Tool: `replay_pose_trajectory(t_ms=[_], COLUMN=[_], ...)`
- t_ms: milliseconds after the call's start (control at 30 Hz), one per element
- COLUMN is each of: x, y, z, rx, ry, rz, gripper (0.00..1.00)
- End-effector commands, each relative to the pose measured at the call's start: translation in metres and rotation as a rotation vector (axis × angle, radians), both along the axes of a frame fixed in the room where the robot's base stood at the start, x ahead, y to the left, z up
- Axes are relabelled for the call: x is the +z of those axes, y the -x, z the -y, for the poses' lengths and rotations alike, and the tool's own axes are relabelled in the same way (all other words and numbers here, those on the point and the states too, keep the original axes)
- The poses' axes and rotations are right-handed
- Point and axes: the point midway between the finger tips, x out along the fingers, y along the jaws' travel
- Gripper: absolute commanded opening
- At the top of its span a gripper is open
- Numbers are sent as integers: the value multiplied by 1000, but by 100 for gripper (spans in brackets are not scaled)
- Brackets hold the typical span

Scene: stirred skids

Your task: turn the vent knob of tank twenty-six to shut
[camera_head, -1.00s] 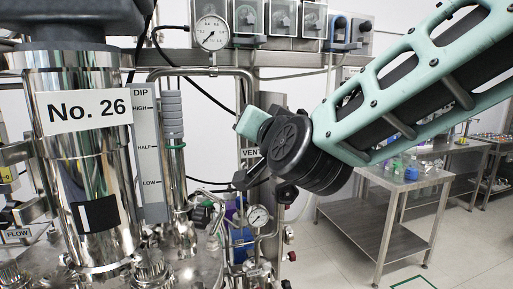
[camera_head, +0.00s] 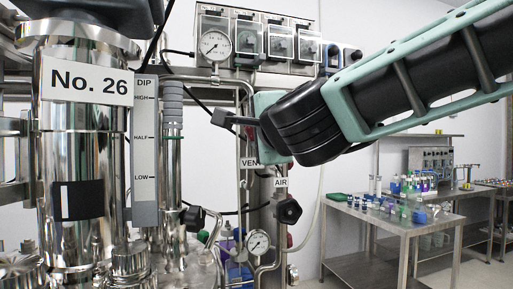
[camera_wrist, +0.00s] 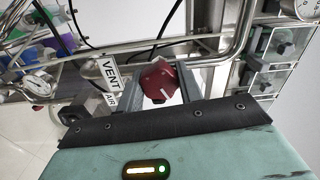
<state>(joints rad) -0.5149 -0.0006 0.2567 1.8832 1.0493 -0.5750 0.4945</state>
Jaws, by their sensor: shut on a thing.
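Tank 26, a shiny steel vessel (camera_head: 118,165) with a "No. 26" label (camera_head: 89,81), stands at the left of the head view. The vent knob (camera_wrist: 159,82), dark red with a white mark, shows in the wrist view on a steel pipe. The VENT label (camera_wrist: 110,72) hangs beside it; it also shows in the head view (camera_head: 250,162). My gripper (camera_wrist: 160,86) has its two fingers on either side of the knob and is shut on it. In the head view my gripper (camera_head: 230,118) hides the knob.
Below the VENT label is an AIR label (camera_head: 281,182) with a black knob (camera_head: 288,210). Pressure gauges (camera_head: 215,44) (camera_head: 258,242) and steel pipes crowd close around my gripper. A bench with bottles (camera_head: 400,222) stands at the right, with open floor beyond.

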Motion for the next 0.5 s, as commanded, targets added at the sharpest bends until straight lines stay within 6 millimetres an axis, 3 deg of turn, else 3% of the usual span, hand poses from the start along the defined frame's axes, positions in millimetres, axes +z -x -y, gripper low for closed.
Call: replay_pose_trajectory(t_ms=[500], x=[-3], y=[0], z=[0], rx=[0], ry=[-364], rz=[-106], gripper=[13])
